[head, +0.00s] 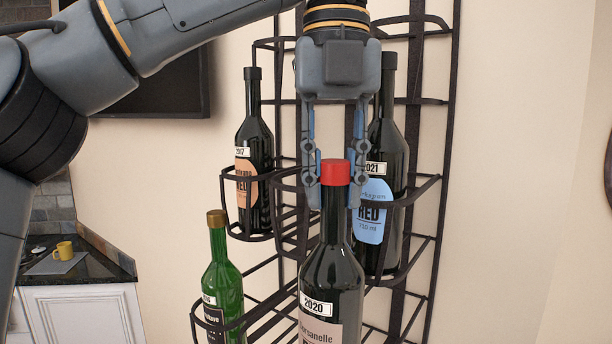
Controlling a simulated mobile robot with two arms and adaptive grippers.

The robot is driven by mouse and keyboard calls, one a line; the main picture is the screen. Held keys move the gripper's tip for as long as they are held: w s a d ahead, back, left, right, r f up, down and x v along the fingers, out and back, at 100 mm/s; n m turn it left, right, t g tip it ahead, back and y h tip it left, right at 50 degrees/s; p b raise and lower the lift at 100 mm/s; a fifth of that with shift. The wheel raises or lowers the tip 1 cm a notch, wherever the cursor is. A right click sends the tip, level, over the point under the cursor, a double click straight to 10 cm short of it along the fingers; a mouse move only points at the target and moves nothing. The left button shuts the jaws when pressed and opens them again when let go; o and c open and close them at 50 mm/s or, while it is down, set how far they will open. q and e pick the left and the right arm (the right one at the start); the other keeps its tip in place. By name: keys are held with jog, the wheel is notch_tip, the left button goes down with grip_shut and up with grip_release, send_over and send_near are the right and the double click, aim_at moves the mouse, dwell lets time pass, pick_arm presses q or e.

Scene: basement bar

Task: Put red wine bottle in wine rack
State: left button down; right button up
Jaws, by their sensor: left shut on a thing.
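The red wine bottle (332,265) is dark glass with a red cap and a white 2020 label. My left gripper (335,185) points down and is shut on its neck, just under the cap. The bottle hangs upright in front of the black metal wine rack (447,130), and its lower part is cut off by the frame edge. I cannot tell whether its base touches the rack. My right gripper is not in view.
The rack holds a dark 2017 bottle (254,140) at left, a dark 2021 bottle with a blue label (386,160) at right, and a green bottle (221,275) lower left. Bare wall is at right.

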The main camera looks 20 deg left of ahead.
aim_at(345, 232)
pick_arm(q)
jog(key=shift+w+d+f+b, duration=0.1)
jog(key=shift+w+f+b, duration=0.4)
jog(key=shift+f, duration=0.7)
jog(key=shift+w+f+b, duration=0.25)
jog(key=shift+w+f, duration=0.5)
jog(key=shift+f, duration=0.5)
jog(key=shift+w+d+f+b, duration=0.1)
jog(key=shift+w+f+b, duration=0.4)
jog(key=shift+f, duration=0.7)
jog(key=shift+w+f+p, duration=0.1)
jog(key=shift+f+p, duration=0.6)
jog(key=shift+f, duration=0.9)
jog(key=shift+w+f, duration=0.15)
jog(key=shift+f, duration=0.25)
